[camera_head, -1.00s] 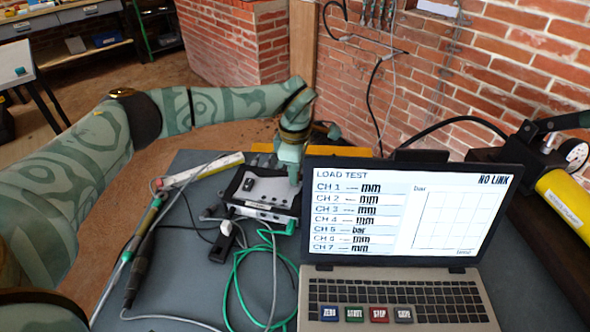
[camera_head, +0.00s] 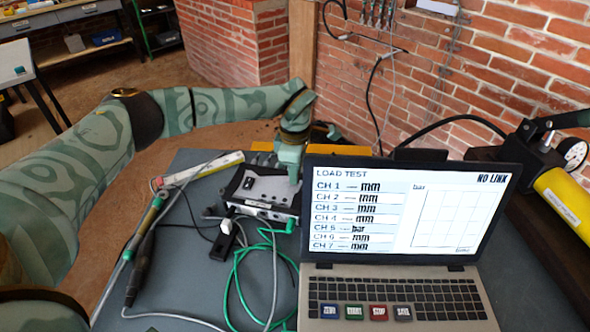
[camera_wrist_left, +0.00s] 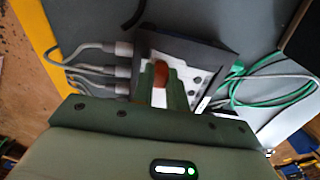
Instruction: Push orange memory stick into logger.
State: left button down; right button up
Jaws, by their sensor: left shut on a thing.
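The logger (camera_head: 262,190) is a grey box with black ends, lying on the bench left of the laptop. In the left wrist view it shows under the fingers as a pale panel (camera_wrist_left: 197,78) between dark ends. My left gripper (camera_head: 291,172) reaches down at the logger's far right corner. In the left wrist view its fingers (camera_wrist_left: 160,88) are shut on an orange-brown piece, the orange memory stick (camera_wrist_left: 161,71). The stick is hidden in the head view. I cannot tell how far it sits in the logger. My right gripper is not in view.
The open laptop (camera_head: 405,225) stands close right of the logger, showing "NO LINK". Grey plugs (camera_wrist_left: 123,70) line one side of the logger. A brick wall (camera_head: 490,70) rises behind.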

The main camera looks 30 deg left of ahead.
pick_arm(q)
jog(key=shift+f, duration=0.4)
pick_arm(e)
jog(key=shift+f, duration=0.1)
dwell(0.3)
pick_arm(q)
jog(key=c, duration=1.3)
grip_release()
jog(key=c, duration=0.3)
jog(key=shift+r, duration=0.1)
jog(key=shift+c, duration=0.2)
